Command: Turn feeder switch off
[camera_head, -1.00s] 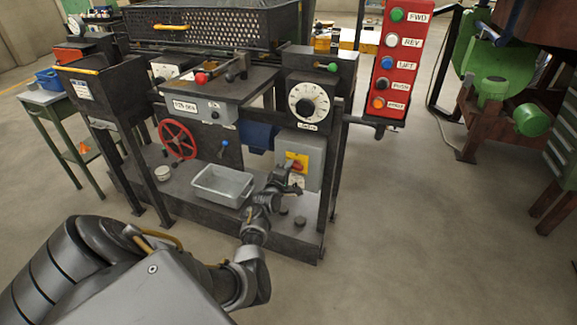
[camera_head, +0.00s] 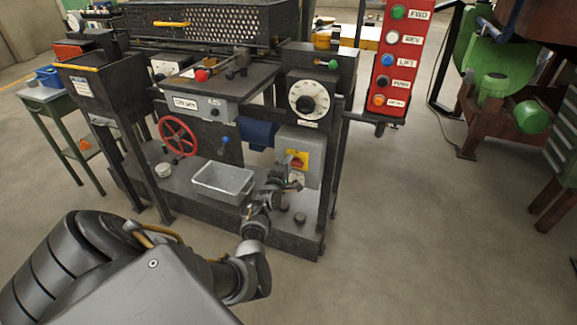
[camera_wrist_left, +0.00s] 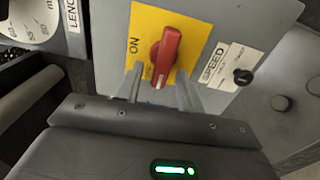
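The feeder switch is a red rotary handle (camera_wrist_left: 163,57) on a yellow plate marked ON, fixed to a grey box (camera_head: 313,146). In the head view the switch (camera_head: 297,161) sits low on the machine, below the white dial. In the left wrist view its handle stands close to upright, slightly tilted. My left gripper (camera_head: 296,184) is just in front of and below the switch. Its two fingers (camera_wrist_left: 160,78) are apart, one on each side of the handle's lower end; I cannot tell whether they touch it. My right gripper is not in view.
A black SPEED knob (camera_wrist_left: 243,77) is right of the switch. A grey tray (camera_head: 223,182) and a red handwheel (camera_head: 178,137) are to the left. A red button panel (camera_head: 397,58) hangs at upper right.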

